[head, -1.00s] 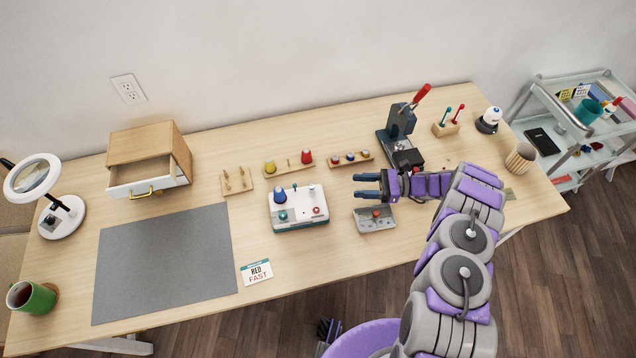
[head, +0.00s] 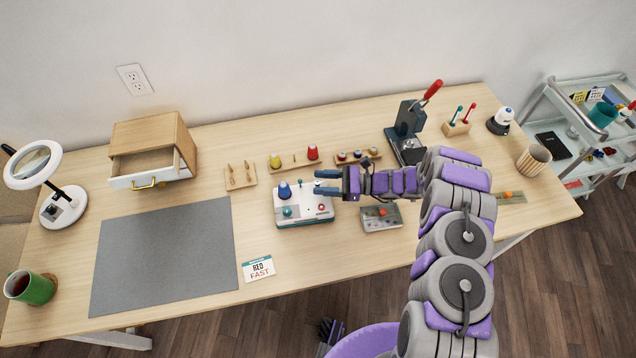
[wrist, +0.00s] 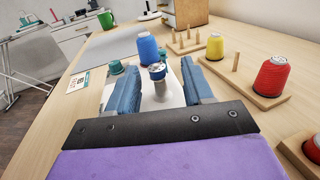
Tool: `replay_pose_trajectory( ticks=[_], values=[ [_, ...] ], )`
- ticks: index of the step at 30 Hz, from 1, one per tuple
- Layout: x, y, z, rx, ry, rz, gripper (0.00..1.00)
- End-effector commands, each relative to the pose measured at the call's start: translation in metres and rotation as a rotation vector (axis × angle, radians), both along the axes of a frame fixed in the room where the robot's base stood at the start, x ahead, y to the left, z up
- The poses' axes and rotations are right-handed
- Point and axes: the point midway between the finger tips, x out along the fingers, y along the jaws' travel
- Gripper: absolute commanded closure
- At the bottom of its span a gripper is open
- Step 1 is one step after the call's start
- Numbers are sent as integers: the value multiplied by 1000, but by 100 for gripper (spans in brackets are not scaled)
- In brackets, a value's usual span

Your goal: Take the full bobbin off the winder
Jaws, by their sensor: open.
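The winder (head: 303,211) is a white box with a teal base near the middle of the table. A large blue thread cone (head: 285,191) stands on its left; it also shows in the wrist view (wrist: 148,48). My gripper (head: 326,182) is above the right end of the winder, pointing left. In the wrist view my gripper (wrist: 158,68) is open and empty, with the bobbin appearing between its fingertips; I cannot tell whether it is truly between them.
Spool racks with a yellow cone (head: 275,161) and a red cone (head: 312,152) stand behind the winder. A grey tray (head: 375,226) lies to its right, a press (head: 408,130) farther back. A RED FAST card (head: 258,268) and a bare grey mat (head: 165,255) are left.

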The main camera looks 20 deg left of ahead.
Motion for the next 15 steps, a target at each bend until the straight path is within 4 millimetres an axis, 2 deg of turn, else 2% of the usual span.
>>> replay_pose_trajectory(
  ticks=[6, 15],
  values=[
    [-10, 28, 2, 2, -1, 4, 49],
    [-12, 32, 3, 2, -1, 2, 49]
  ],
)
